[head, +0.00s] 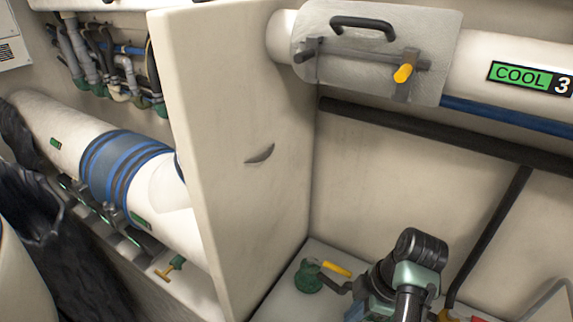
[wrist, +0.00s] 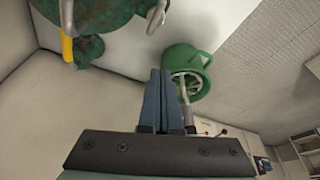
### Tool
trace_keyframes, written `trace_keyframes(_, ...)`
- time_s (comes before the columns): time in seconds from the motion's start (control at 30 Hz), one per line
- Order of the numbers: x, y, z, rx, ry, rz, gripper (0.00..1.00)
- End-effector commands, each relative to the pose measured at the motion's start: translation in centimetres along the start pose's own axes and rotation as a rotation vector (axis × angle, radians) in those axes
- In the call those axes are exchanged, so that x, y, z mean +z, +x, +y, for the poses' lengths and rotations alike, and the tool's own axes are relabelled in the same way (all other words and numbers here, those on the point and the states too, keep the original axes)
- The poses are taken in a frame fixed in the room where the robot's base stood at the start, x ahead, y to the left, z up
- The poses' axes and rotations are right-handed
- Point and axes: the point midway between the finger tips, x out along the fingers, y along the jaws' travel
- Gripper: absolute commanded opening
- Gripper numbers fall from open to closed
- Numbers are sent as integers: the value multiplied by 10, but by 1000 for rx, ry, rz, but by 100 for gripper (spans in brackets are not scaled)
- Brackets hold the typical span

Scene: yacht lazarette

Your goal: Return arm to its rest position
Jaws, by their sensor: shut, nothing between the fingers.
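My gripper (wrist: 160,75) shows in the wrist view with its two blue fingers together and nothing between them. A rounded green fitting with an open ring-like mouth (wrist: 178,58) appears just to the right of and behind the fingertips; I cannot tell the exact gap. In the head view my arm (head: 415,265) is folded low at the right, over the floor of the corner bay. My fingers cannot be made out in that view.
A green valve (head: 308,277) with a yellow handle sits on the floor left of my arm. A pale partition (head: 235,150) stands left of it. Above runs a white pipe labelled COOL 3 (head: 475,62) with a clamped cover (head: 375,50). A dark diagonal pipe (head: 490,235) rises at the right.

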Motion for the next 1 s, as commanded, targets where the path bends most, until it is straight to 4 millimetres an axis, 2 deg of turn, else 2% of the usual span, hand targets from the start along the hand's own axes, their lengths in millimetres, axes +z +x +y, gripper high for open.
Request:
trace_keyframes(0.27,-44,-37,48,332,248,-45,0)
trace_keyframes(0.37,-67,-61,64,488,361,-9,0)
trace_keyframes(0.47,-100,-97,77,676,493,87,0)
trace_keyframes(0.57,-139,-144,80,863,631,257,0)
trace_keyframes(0.67,-176,-194,71,1007,746,478,0)
trace_keyframes(0.77,-210,-245,51,1099,837,734,0)
trace_keyframes(0.87,-239,-296,21,1139,901,1015,0)
trace_keyframes(0.9,-244,-324,19,1191,861,1082,0)
trace_keyframes(1.0,-259,-389,2,1302,746,1244,0)
